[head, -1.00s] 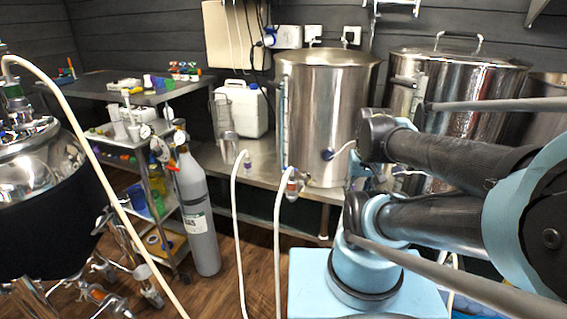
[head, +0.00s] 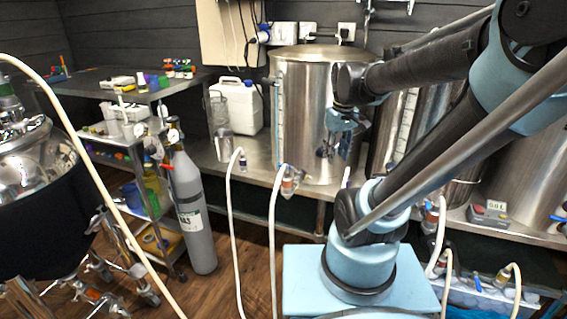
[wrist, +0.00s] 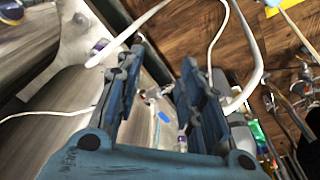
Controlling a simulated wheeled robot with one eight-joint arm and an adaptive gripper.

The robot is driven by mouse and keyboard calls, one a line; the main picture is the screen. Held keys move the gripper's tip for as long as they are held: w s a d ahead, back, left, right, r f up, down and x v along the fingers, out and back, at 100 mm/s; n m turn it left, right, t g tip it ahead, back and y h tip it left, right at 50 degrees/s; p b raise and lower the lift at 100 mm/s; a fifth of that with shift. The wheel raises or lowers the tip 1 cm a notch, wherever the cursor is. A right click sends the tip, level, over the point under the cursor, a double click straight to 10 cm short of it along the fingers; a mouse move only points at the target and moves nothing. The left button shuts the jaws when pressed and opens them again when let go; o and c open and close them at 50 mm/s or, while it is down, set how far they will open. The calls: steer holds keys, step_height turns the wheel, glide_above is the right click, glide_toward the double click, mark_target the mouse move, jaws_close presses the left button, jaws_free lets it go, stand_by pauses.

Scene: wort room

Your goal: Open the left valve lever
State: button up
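The left steel kettle (head: 305,85) stands on a steel bench. A valve with an orange-red body (head: 289,180) sits low at its front, with a white hose running down from it. My gripper (head: 328,150) is in front of this kettle, to the right of and slightly above the valve. In the wrist view my gripper (wrist: 162,62) has its two blue fingers apart with nothing held between them. A small blue lever-like piece (wrist: 165,117) and a red-and-white fitting show beyond the gap between the fingers. I cannot tell whether the fingers touch anything.
A grey gas cylinder (head: 195,210) and a shelf cart (head: 120,90) stand at left. A white jug (head: 240,105) is on the bench. White hoses (head: 235,220) hang in front. More valves (head: 432,215) are at right. Wooden floor is open between cylinder and bench.

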steer(key=w+a+r+n, duration=0.3)
steer(key=w+a+n, duration=0.35)
steer(key=w, duration=0.65)
steer(key=n+g, duration=0.1)
steer(key=n, duration=0.2)
glide_toward(284, 165)
steer(key=f, duration=0.8)
steer(key=shift+w+a, duration=0.1)
steer(key=shift+w, duration=0.2)
jaws_close()
